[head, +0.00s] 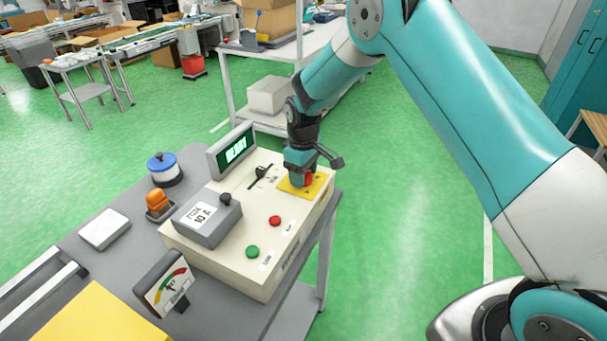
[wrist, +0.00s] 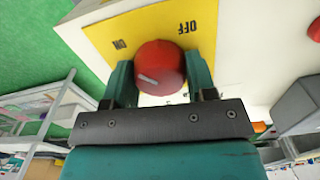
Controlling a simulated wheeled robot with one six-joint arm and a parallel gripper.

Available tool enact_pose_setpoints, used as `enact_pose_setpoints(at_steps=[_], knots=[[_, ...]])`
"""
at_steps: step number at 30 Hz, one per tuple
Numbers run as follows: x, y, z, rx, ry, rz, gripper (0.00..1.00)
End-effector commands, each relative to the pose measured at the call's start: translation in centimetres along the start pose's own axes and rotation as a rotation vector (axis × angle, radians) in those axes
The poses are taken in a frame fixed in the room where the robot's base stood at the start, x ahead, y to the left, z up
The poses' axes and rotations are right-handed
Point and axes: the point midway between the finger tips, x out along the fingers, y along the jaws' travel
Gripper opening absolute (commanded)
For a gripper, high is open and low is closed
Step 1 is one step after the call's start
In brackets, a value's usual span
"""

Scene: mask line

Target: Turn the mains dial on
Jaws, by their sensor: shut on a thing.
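The mains dial is a red round knob on a yellow plate (head: 290,187). In the wrist view the dial (wrist: 165,60) sits between the two green fingers of my gripper (wrist: 160,85), which is shut on it. A short pale mark shows on the dial's face, slanted, at its near left part. The plate (wrist: 97,38) reads OFF at the upper right of the dial and ON at the upper left. In the head view my gripper (head: 303,172) points down over the plate, and a bit of the red dial (head: 308,180) shows.
The plate is on a cream control box (head: 220,252) with a READY display (head: 236,150), a black slider (head: 260,172), a red button (head: 274,220) and a green button (head: 252,251). Green floor lies open to the right.

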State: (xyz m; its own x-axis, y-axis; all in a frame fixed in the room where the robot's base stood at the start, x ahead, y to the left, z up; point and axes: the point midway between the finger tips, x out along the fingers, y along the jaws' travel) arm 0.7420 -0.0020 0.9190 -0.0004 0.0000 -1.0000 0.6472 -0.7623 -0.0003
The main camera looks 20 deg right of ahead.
Motion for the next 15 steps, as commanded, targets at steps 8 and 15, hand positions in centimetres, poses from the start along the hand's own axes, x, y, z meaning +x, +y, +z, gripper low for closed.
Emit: enact_pose_setpoints(at_steps=[8, 15], knots=[[-0.07, 0.04, -0.04, -0.083, 0.002, 0.001, 0.28], [-0.09, 0.04, -0.04, -0.100, 0.002, 0.001, 0.28]])
